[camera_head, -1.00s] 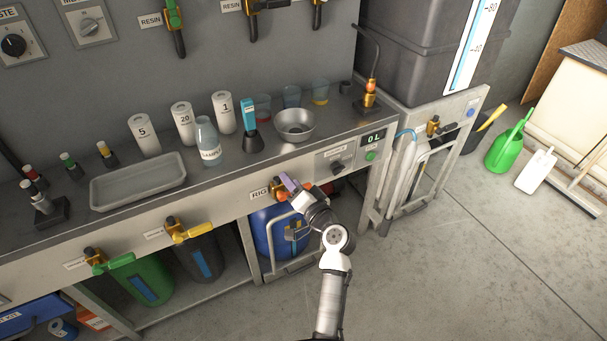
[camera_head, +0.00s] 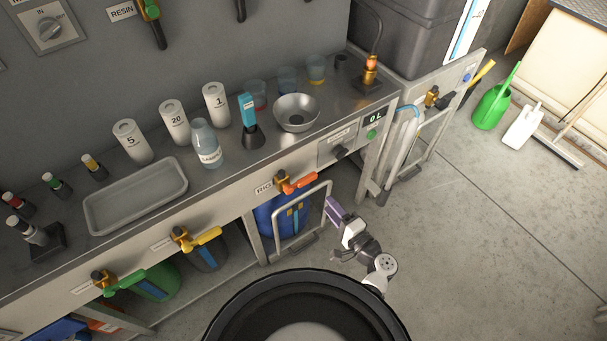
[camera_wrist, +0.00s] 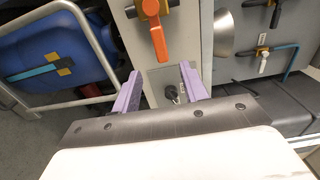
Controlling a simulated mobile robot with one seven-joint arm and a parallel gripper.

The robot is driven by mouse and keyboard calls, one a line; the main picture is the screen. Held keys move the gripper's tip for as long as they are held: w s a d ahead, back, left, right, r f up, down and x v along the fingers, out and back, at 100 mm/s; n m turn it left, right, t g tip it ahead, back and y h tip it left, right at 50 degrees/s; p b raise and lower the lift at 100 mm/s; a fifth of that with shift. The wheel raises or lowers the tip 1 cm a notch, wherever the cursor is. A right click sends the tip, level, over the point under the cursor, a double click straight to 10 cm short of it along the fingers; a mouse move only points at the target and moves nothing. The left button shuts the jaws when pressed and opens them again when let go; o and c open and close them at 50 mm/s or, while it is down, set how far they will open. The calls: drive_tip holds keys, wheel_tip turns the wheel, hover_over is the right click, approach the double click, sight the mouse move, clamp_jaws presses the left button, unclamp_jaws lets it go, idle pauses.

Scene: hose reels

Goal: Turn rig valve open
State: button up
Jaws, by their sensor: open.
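The rig valve has a brass body (camera_head: 281,181) and an orange lever (camera_head: 299,184), below the counter edge beside the RIG label (camera_head: 263,190). In the head view the lever points right, along the front panel. In the wrist view the orange lever (camera_wrist: 158,40) hangs down from the brass body at the top, beyond my fingers. My gripper (camera_head: 334,211) has purple fingers and is open and empty, to the right of and below the lever, apart from it. In the wrist view, my gripper (camera_wrist: 161,88) has its fingers spread with a gap between.
A yellow-handled valve (camera_head: 205,238) and a green-handled valve (camera_head: 130,279) sit further left on the panel. A metal frame (camera_head: 328,200) around a blue drum (camera_head: 266,218) stands below the rig valve. Open floor (camera_head: 460,220) lies to the right.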

sight(309, 182)
drive_tip(key=x, duration=1.2)
drive_tip(key=shift+w+a, duration=0.2)
drive_tip(key=shift+w, duration=0.05)
drive_tip(key=shift+c, duration=0.3)
clamp_jaws()
